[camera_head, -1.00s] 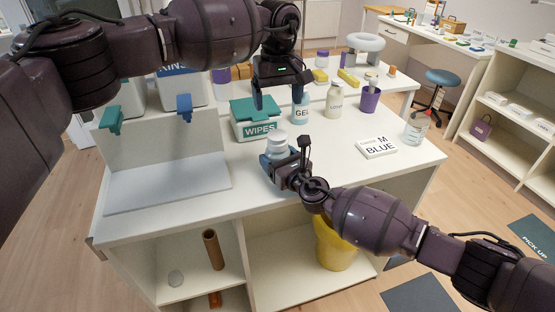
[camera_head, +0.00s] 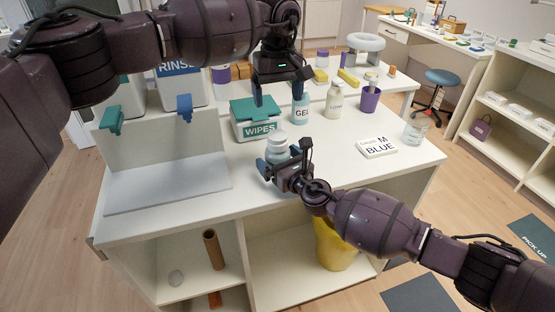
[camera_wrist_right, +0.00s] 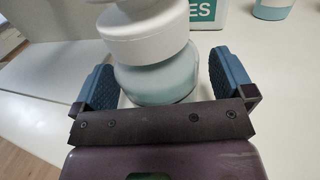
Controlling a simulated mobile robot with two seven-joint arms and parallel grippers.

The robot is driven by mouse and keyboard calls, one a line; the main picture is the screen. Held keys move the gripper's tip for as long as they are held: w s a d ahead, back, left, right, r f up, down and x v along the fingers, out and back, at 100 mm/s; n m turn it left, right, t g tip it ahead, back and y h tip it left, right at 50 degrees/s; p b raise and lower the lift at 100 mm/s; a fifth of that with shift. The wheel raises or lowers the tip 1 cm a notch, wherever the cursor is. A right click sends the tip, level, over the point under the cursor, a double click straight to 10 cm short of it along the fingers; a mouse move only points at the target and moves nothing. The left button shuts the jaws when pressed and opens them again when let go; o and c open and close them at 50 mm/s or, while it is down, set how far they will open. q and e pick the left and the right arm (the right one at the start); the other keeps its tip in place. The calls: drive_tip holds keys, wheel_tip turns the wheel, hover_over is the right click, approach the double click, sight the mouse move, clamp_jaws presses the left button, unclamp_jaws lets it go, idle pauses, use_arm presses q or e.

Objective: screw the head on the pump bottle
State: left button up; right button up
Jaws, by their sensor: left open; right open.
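A bottle with a white, stepped top (camera_head: 277,142) stands on the white counter, in front of the wipes box. In the right wrist view its pale blue-green body (camera_wrist_right: 158,82) and white top (camera_wrist_right: 145,35) show upright. A nozzle cannot be made out. My right gripper (camera_head: 280,160) is open around the bottle; in the right wrist view its blue fingers (camera_wrist_right: 165,82) stand either side of the body with gaps. My left gripper (camera_head: 279,100) is open and empty, pointing down above and behind the bottle. A bottle marked GEL (camera_head: 300,110) stands behind it.
A teal-lidded wipes box (camera_head: 256,118) stands close behind the bottle. A cream bottle (camera_head: 334,101), a purple cup (camera_head: 370,99), a BLUE label block (camera_head: 377,147) and a glass beaker (camera_head: 416,129) stand to the right. A grey tray (camera_head: 168,188) lies left. The front right counter is clear.

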drive_tip(key=p+v, duration=0.1)
drive_tip(key=v, duration=0.7)
drive_tip(key=shift+s+d+r+p, duration=0.1)
drive_tip(key=shift+s+d+p, duration=0.1)
drive_tip(key=shift+p, duration=0.15)
use_arm(q)
drive_tip(key=shift+t, duration=0.3)
drive_tip(key=r, duration=0.4)
drive_tip(key=shift+s+r, duration=0.35)
drive_tip(key=shift+r, duration=0.05)
use_arm(e)
drive_tip(key=shift+v, duration=0.8)
use_arm(q)
drive_tip(key=shift+d+f, duration=0.1)
use_arm(e)
drive_tip(key=shift+a, duration=0.1)
